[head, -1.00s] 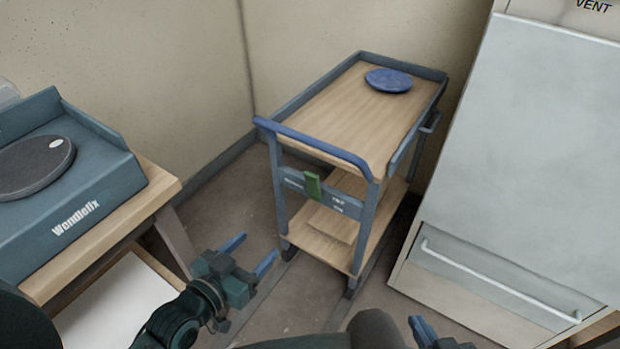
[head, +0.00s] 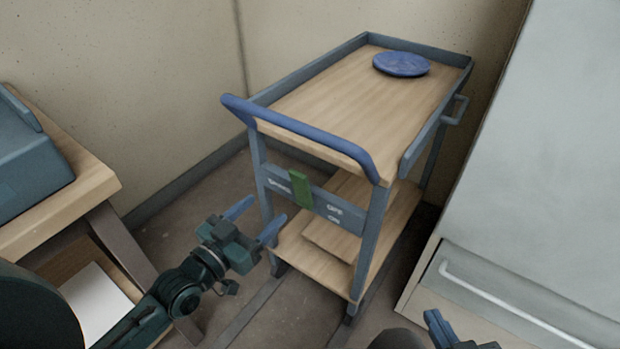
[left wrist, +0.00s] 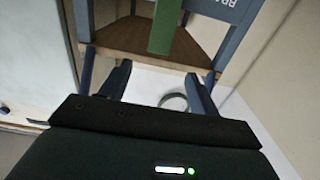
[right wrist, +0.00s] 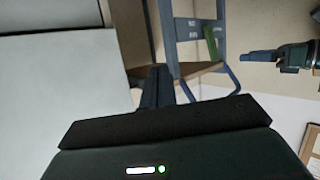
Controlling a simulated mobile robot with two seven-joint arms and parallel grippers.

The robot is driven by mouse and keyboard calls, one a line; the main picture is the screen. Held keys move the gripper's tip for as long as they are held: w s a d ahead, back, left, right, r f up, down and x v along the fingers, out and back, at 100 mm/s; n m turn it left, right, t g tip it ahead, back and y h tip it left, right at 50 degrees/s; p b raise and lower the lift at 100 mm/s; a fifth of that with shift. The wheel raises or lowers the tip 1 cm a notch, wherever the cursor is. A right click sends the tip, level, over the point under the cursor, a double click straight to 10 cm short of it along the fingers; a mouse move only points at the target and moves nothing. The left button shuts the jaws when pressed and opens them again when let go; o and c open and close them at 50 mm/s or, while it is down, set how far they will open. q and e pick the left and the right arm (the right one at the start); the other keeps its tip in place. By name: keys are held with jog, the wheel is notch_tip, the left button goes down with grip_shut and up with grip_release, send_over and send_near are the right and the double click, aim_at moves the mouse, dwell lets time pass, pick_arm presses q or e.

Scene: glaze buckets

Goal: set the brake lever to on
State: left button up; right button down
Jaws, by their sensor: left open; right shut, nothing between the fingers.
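The green brake lever (head: 301,190) is on the grey-blue panel at the handle end of the cart (head: 360,105). It stands nearly upright, between the BRAKE lettering on its left and the OFF and ON lettering on its right. It also shows at the top of the left wrist view (left wrist: 165,27) and in the right wrist view (right wrist: 211,42). My left gripper (head: 256,218) is open and empty, in front of the cart, lower and left of the lever, not touching it. My right gripper (head: 437,325) is low at the right; its fingers are shut and empty in the right wrist view (right wrist: 159,82).
A blue disc (head: 401,64) lies on the cart's top shelf. The cart's blue push handle (head: 300,132) juts out above the lever. A wooden table (head: 70,190) stands at the left and a large grey cabinet (head: 540,160) at the right. Floor is clear before the cart.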

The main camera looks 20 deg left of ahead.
aim_at(297, 179)
pick_arm(q)
jog(key=b+x, duration=0.2)
jog(key=x, duration=1)
jog(key=shift+w+d, duration=0.15)
jog(key=shift+w, duration=0.2)
pick_arm(e)
jog(key=shift+w+a+n+t+y, duration=0.15)
jog(key=shift+t+y, duration=0.05)
jog(key=shift+t, duration=0.3)
jog(key=shift+w+a+n+t+y, duration=0.1)
jog(key=shift+w+n+t+y, duration=0.1)
jog(key=shift+t, duration=0.3)
pick_arm(q)
grip_shut()
jog(key=shift+b, duration=0.3)
pick_arm(e)
jog(key=shift+f, duration=0.1)
